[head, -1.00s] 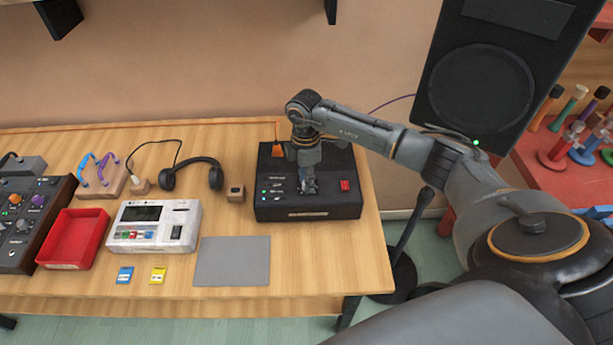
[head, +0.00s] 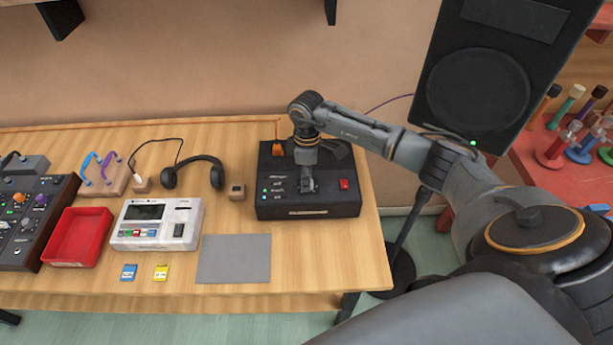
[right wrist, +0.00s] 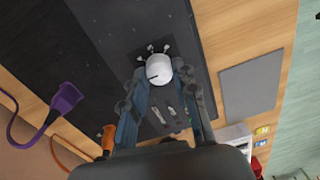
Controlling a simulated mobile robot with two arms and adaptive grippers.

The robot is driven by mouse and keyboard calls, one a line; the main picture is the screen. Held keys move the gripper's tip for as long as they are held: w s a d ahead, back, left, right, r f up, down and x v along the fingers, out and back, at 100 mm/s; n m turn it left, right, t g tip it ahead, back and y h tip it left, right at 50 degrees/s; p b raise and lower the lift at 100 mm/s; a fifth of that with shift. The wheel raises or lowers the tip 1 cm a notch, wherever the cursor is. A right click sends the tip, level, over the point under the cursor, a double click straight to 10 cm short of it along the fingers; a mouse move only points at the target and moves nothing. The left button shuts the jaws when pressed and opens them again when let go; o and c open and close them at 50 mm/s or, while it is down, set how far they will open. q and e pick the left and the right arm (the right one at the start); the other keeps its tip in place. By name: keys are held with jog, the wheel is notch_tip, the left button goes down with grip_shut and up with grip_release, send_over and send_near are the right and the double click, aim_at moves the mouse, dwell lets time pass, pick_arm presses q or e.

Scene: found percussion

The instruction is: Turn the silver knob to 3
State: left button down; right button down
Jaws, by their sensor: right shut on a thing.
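The silver knob (right wrist: 159,70) is on top of the black box (right wrist: 196,70) in the right wrist view. It is a round pale cap with a dark pointer line and small marks around it; I cannot read their numbers. My right gripper (right wrist: 162,77) is shut on the knob, with one finger on each side. In the head view my right gripper (head: 307,186) points down onto the black box (head: 275,211) and hides the knob. My left gripper is in neither view.
The box also carries a red switch (head: 344,184) and small green lights. A grey mat (head: 234,259), a white device (head: 187,235), a red tray (head: 77,238), headphones (head: 206,171) and a small wooden block (head: 236,191) lie to the left. A tall speaker (head: 478,90) stands at right.

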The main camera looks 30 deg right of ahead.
jog(key=c, duration=1)
grip_release()
jog(key=shift+c, duration=0.2)
jog(key=shift+r, duration=0.1)
notch_tip(320, 180, up, 12)
jog(key=shift+w+d, duration=0.25)
jog(key=shift+f, duration=0.2)
